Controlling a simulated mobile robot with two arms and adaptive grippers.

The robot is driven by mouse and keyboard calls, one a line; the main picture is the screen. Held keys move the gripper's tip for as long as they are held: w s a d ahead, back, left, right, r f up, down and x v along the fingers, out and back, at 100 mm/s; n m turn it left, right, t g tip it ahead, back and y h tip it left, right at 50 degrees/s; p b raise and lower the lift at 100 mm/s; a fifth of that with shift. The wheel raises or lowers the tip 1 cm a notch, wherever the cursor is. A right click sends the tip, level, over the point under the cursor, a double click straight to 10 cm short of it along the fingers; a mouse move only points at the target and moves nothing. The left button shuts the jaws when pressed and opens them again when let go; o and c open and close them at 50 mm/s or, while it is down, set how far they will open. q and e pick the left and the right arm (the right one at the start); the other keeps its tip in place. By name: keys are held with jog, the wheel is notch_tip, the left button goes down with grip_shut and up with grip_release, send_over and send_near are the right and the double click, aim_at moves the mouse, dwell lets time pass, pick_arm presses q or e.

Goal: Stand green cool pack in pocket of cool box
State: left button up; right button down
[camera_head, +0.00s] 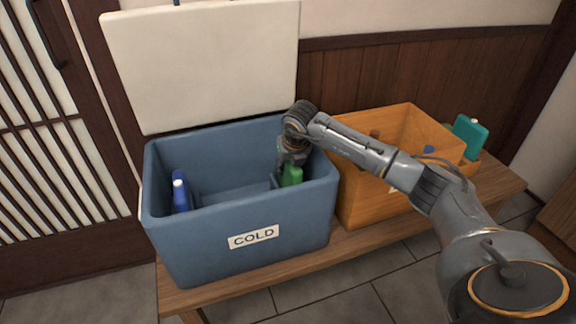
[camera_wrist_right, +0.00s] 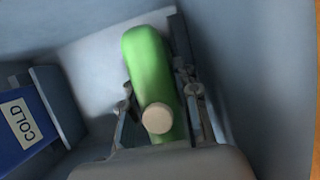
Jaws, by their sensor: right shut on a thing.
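The green cool pack (camera_head: 292,175) is inside the blue cool box (camera_head: 190,247), near its right wall. My right gripper (camera_head: 290,160) reaches down into the box and is shut on the pack. In the right wrist view, the green pack (camera_wrist_right: 150,75) lies between the two fingers (camera_wrist_right: 160,105), with its pale cap toward the camera. Box walls and a dark strip stand close beside it. Whether the pack's lower end touches the floor is hidden. The left gripper is not in view.
A blue pack (camera_head: 180,192) stands at the box's left side. The raised white lid (camera_head: 205,65) is behind. An orange crate (camera_head: 365,200) stands right on the wooden bench (camera_head: 340,250), with a teal pack (camera_head: 469,136) at its far end.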

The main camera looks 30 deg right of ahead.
dwell(0.3)
jog(key=c, duration=0.9)
grip_release()
jog(key=shift+o, duration=1)
jog(key=o, duration=0.3)
jog(key=shift+d+r, duration=0.1)
jog(key=shift+d, duration=0.2)
jog(key=shift+c, duration=1)
